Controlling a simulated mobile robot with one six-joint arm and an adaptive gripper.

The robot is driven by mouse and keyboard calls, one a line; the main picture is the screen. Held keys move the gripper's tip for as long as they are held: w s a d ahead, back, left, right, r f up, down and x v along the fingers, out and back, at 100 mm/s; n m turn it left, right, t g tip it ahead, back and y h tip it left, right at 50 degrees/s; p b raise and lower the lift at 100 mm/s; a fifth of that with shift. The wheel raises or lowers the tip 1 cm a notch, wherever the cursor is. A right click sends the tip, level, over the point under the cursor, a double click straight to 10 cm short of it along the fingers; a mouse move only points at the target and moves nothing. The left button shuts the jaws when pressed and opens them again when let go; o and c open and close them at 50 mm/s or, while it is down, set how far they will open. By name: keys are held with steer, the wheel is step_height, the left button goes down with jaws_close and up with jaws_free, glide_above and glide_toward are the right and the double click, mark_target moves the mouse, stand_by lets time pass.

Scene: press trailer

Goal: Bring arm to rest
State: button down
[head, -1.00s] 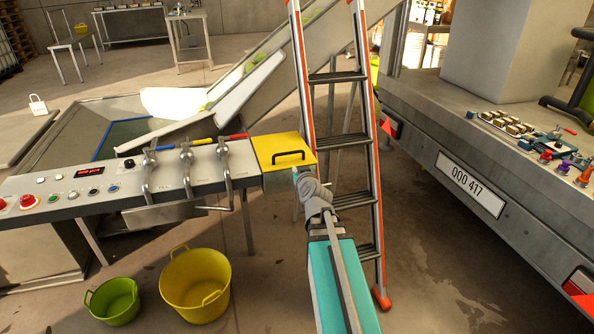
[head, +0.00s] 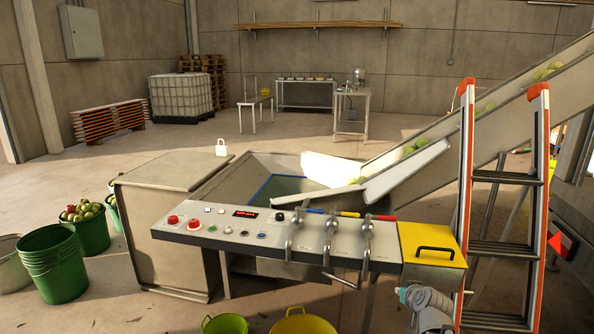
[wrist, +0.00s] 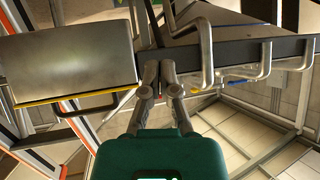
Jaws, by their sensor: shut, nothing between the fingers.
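I cannot tell whether the fingertips touch anything.
The control panel (head: 250,229) has three levers and a yellow lid (head: 432,242) with a black handle. A stepladder (head: 502,190) stands close to its right. Yellow (head: 303,324) and green (head: 224,325) tubs stand in front. Green buckets (head: 60,265) stand left; open floor lies behind.

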steer(key=shift+s+a+f+g+p, duration=0.35)
steer(key=shift+s+a+f+g, duration=1.45)
steer(key=shift+s+a+g, duration=1.45)
steer(key=shift+s+a+f+g+p, duration=0.3)
steer(key=shift+s+a+f+g, duration=1.85)
steer(key=shift+s+a, duration=1.85)
step_height(320, 180, up, 23)
steer(key=d+p, duration=0.1)
steer(key=p, duration=2.1)
steer(key=shift+s+g+h, duration=0.3)
steer(key=shift+s+h, duration=0.1)
